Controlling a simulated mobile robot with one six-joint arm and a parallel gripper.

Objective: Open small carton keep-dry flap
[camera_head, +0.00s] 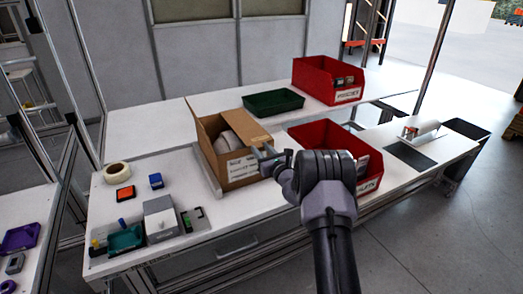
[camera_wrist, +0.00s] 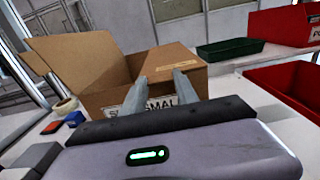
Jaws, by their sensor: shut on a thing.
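The small carton (camera_head: 232,170) stands on the white bench, with a white label reading SMALL on its front; it also shows in the wrist view (camera_wrist: 98,98). One flap stands up at its left (camera_wrist: 75,62). Another flap (camera_wrist: 172,60), with small dark print, lies out over the right side; it also shows in the head view (camera_head: 250,133). I cannot read its marking. A pale rounded thing (camera_head: 230,142) shows inside the carton. My gripper (camera_wrist: 160,80) is at this right flap, its two fingers apart with flap cardboard between them. The exact contact is hard to see.
A red bin (camera_head: 370,190) stands close to the right of my gripper. A green tray (camera_head: 273,103) and another red bin (camera_head: 328,82) are behind. A tape roll (camera_head: 117,173) and small boxes lie at left. The bench front is partly clear.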

